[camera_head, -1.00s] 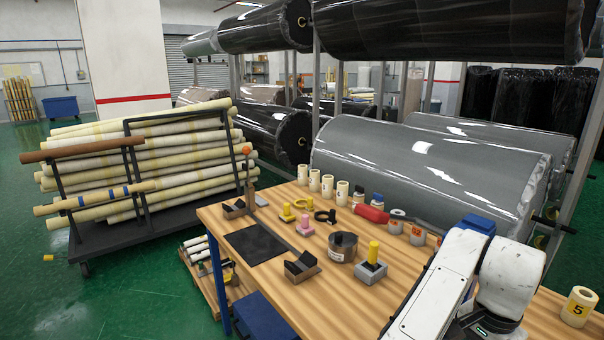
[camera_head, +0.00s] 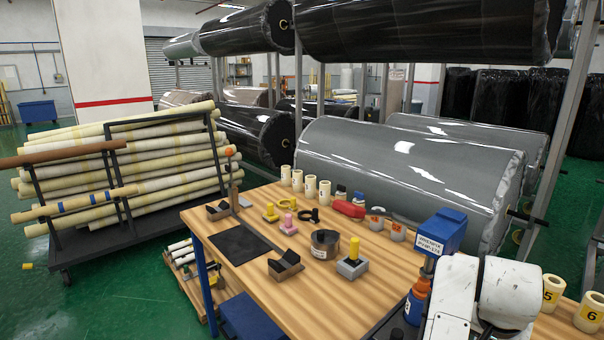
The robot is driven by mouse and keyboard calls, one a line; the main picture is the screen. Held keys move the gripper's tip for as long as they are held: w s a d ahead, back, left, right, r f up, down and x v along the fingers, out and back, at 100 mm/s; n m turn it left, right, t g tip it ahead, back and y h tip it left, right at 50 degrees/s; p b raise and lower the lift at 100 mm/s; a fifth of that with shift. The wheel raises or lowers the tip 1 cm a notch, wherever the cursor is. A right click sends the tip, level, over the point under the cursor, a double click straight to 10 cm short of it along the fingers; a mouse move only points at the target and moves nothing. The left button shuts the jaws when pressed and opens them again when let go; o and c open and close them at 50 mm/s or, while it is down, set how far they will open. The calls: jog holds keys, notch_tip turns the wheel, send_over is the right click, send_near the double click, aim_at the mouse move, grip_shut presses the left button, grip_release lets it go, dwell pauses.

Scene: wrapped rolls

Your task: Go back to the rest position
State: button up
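My white arm (camera_head: 452,305) shows at the bottom right of the head view, with its links folded over the right part of the wooden workbench (camera_head: 330,310). My gripper is not in view, so I cannot see its fingers or anything in them. On the bench a black mat (camera_head: 239,242) lies at the left, with a dark V-shaped block (camera_head: 285,265) and a grey round tin (camera_head: 325,244) to its right. A grey block with a yellow knob (camera_head: 353,261) sits beside the tin.
A blue-topped device (camera_head: 441,232) and an orange bottle (camera_head: 417,300) stand close to my arm. Numbered rolls (camera_head: 590,313) stand at the bench's right. Behind is a rack with large wrapped rolls (camera_head: 400,170). A cart of yellowish rolls (camera_head: 150,165) stands left, with open green floor (camera_head: 110,310) before it.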

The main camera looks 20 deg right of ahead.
jog(key=s+a+f+n+t+y, duration=0.1)
jog(key=s+a+f+n, duration=0.25)
jog(key=a, duration=0.35)
jog(key=s+a+f+n+t+y, duration=0.1)
jog(key=s+a+f+n+y, duration=0.1)
jog(key=a+f+n, duration=0.4)
jog(key=s+a+f+n+t+y, duration=0.1)
jog(key=s+a+f+n+t, duration=0.2)
jog(key=a, duration=0.5)
jog(key=s+f+g, duration=0.5)
jog(key=s+f, duration=0.1)
jog(key=s, duration=0.3)
jog(key=shift+s+d+f+g, duration=0.2)
jog(key=shift+s+d+g, duration=0.1)
jog(key=shift+d, duration=0.05)
